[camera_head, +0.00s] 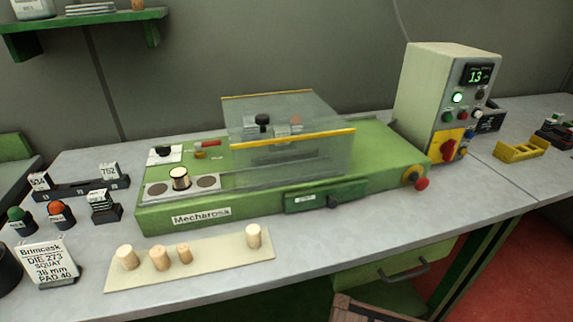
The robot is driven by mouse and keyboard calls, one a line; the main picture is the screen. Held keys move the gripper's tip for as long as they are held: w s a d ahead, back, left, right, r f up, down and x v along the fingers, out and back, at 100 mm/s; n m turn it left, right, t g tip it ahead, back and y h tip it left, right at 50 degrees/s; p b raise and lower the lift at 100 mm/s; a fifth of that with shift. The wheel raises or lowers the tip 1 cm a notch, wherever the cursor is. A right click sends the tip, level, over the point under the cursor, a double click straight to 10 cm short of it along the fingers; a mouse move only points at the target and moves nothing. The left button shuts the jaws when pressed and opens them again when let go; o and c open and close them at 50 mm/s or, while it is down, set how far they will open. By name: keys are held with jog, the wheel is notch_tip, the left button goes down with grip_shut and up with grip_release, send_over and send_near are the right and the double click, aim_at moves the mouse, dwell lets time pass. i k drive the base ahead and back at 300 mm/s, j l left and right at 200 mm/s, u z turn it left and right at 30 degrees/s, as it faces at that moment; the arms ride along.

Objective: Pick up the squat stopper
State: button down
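Several pale cork stoppers stand on a cream mat (215,267) at the front of the bench. At its left end is a wide, short stopper (127,258), which looks the squattest. Beside it stand a taller stopper (160,258) and a thinner one (184,254). Another pale stopper (253,237) stands apart at the right end. The size differences are small here, so I cannot be certain which one is squat. A card (48,262) to the left reads "Brimcask DIE 273 SQUAT 38 mm PAD 40". My gripper is not in view.
A green Mecharosa machine (260,210) with clear guards stands behind the mat. A cream-topped cylinder with dark edges (180,179) sits on its left plate. Small stamps (60,214) and number blocks crowd the left. A control box (447,95) stands right. Bare mat separates the right stopper from the others.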

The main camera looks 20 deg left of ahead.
aim_at(180, 177)
jog(key=k+u, duration=0.15)
jog(key=u, duration=1.55)
